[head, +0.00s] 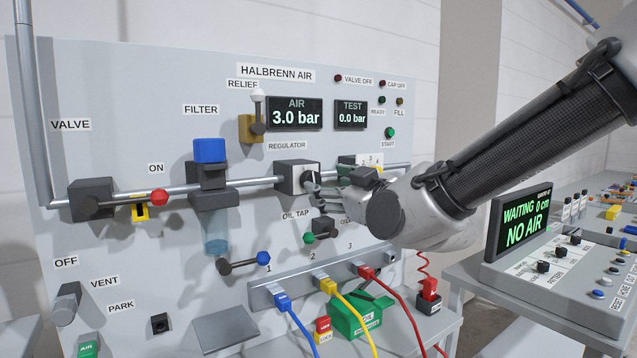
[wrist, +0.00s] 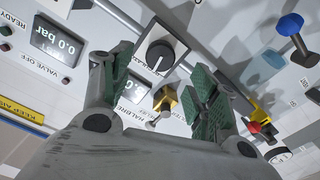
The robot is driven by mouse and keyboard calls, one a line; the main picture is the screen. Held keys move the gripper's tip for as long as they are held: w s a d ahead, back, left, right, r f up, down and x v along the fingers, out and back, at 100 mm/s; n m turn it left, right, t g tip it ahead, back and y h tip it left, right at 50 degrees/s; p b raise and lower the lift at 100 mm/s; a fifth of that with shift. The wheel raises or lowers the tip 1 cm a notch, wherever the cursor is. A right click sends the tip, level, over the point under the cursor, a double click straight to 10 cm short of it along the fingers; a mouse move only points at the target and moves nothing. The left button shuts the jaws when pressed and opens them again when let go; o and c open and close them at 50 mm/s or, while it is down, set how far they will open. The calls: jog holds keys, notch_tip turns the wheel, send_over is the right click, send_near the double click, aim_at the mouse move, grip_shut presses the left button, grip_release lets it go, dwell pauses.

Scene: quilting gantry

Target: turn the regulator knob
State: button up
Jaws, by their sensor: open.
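In the wrist view the knob (wrist: 160,57) shows a white pointer line and lies between and beyond my fingers. My gripper (head: 328,194) is close in front of the knob. In the wrist view my gripper (wrist: 162,68) is open, its green-padded fingers apart on either side of the knob. Contact cannot be told. The AIR display (head: 295,114) reads 3.0 bar.
A yellow relief valve (head: 250,128) sits above left of the regulator, and a filter (head: 209,172) further left. The TEST display (head: 351,115) reads 0.0 bar. The oil tap (head: 322,228) is just below my gripper. A console screen (head: 522,222) at right reads NO AIR.

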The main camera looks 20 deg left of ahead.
aim_at(314, 181)
jog(key=x, duration=0.7)
jog(key=shift+s, duration=0.1)
jog(key=shift+c, duration=0.2)
jog(key=c, duration=1)
